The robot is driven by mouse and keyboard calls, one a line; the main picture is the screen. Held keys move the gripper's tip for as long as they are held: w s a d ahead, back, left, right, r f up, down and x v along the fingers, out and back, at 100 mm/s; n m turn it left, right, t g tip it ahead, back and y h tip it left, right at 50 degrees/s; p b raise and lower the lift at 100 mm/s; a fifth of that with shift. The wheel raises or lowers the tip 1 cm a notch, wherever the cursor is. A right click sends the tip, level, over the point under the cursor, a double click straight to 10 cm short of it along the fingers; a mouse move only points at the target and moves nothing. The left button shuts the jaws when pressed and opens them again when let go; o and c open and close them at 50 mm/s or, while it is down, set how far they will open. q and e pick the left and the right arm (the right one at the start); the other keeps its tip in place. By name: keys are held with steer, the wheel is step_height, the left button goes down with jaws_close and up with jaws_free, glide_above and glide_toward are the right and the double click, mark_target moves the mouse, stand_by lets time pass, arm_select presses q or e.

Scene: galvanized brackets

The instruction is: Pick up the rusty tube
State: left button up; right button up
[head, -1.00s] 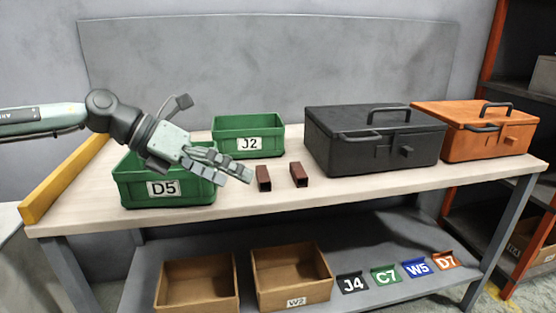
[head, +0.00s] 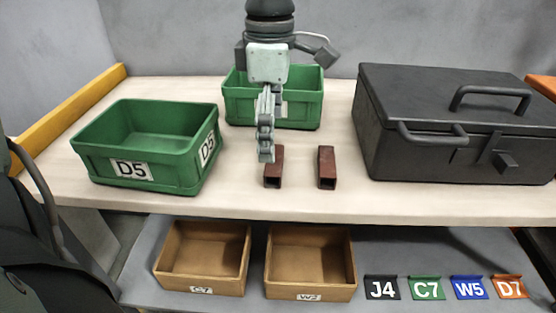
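The left tube (head: 278,168) is partly hidden by my gripper, and the right tube (head: 326,168) is fully in view. Both show a dark open end facing me. My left gripper (head: 265,155) points down, with its fingertips in front of the left edge of the left tube. I see its fingers nearly edge-on, so their gap and any contact with the tube cannot be told. My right gripper is not in view.
Green bin D5 (head: 92,165) stands left; another green bin (head: 308,105) stands behind my gripper. A black toolbox (head: 420,145) is right of the tubes. Two brown boxes, C7 (head: 204,286) and W2 (head: 310,284), sit on the lower shelf. Bench front is clear.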

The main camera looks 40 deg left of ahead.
mark_target(275, 165)
arm_select(q)
steer(key=f, duration=0.4)
steer(key=shift+w+a+f, duration=0.15)
steer(key=shift+a+f, duration=0.05)
steer(key=shift+f, duration=0.35)
steer(key=shift+w, duration=0.1)
steer(key=c, duration=1.3)
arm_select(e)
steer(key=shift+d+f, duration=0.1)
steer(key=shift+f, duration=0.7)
arm_select(q)
steer(key=shift+o, duration=0.2)
steer(key=shift+r, duration=0.1)
